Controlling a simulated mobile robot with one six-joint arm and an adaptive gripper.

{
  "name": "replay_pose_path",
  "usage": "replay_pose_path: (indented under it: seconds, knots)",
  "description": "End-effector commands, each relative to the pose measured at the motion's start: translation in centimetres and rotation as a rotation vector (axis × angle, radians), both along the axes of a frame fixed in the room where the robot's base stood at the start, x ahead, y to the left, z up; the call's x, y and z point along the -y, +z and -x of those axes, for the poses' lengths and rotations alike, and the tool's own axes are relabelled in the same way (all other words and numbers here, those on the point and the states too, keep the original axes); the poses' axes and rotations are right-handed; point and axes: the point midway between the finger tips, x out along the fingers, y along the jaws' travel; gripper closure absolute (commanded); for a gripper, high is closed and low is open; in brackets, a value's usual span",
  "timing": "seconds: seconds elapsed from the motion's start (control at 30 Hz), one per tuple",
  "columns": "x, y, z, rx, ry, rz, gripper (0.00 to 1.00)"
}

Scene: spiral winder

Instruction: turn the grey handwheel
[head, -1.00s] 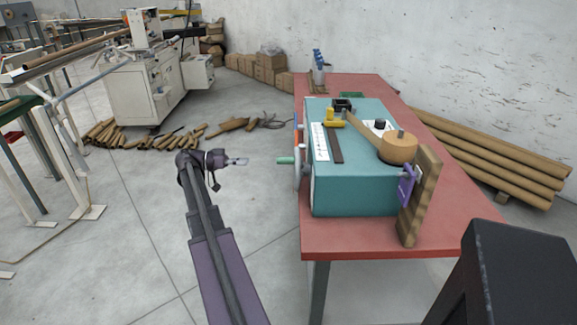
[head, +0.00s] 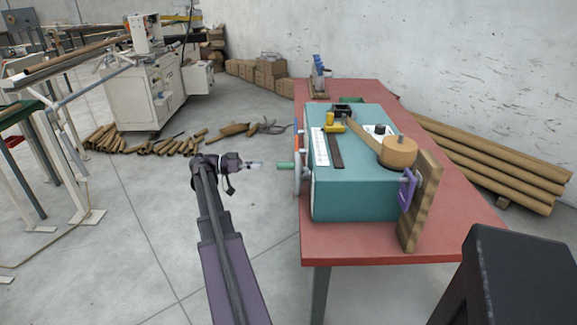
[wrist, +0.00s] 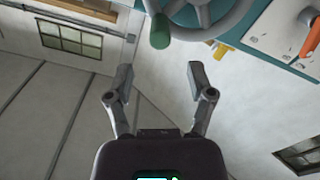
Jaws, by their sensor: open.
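The grey handwheel (head: 298,175) is on the left side of a teal machine box (head: 355,190), seen nearly edge-on in the head view. Its green handle (head: 286,165) sticks out to the left, towards my gripper (head: 255,166). My gripper is open and empty, a short gap left of the handle and at about its height in the picture. In the wrist view, the handwheel's rim and spokes (wrist: 230,21) show at the top, partly cut off. The green handle (wrist: 160,32) lies beyond the open fingertips of my gripper (wrist: 160,78), roughly centred between them.
The box stands on a red table (head: 340,246). An orange lever (wrist: 311,36) is right of the wheel in the wrist view. A wooden board (head: 420,205) is at the box's right end. Cardboard tubes (head: 160,143) lie on the floor behind; floor around my arm is clear.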

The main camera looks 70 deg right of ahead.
Motion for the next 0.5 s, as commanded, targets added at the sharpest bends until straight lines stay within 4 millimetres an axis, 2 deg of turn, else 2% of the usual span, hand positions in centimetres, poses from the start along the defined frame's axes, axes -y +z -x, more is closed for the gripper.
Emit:
replay_pose_path:
  seconds: [0.1,0.5]
  knots:
    - [0.6,0.0,1.9,0.000,-0.002,0.000,0.30]
    - [2.9,0.0,7.3,0.000,-0.001,0.000,0.30]
